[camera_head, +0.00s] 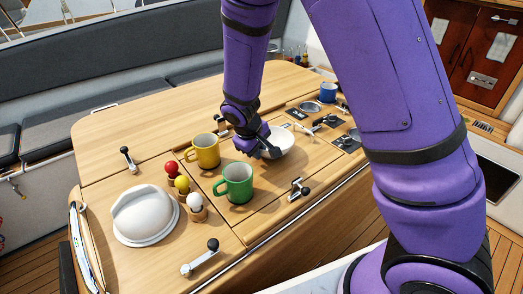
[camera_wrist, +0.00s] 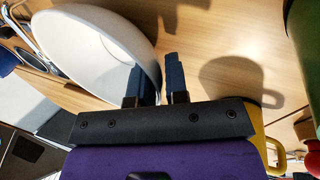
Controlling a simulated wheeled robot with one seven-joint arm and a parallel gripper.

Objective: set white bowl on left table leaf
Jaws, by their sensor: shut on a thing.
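The white bowl (camera_head: 283,140) is at my gripper (camera_head: 268,150), over the middle section of the wooden table, right of the green mug. In the wrist view the bowl (camera_wrist: 85,45) fills the upper left. My gripper (camera_wrist: 157,80) is shut on its rim, one finger inside the wall and one outside. I cannot tell whether the bowl's base touches the table. The wooden table (camera_head: 130,110) has seams that split its top into sections. Its far section is broad and mostly bare.
A yellow mug (camera_head: 204,151) and a green mug (camera_head: 236,183) stand close left of the bowl. Red, yellow and white balls in holders (camera_head: 182,184) stand near a white domed object (camera_head: 145,215). Metal latches and a blue mug (camera_head: 328,92) are at the right.

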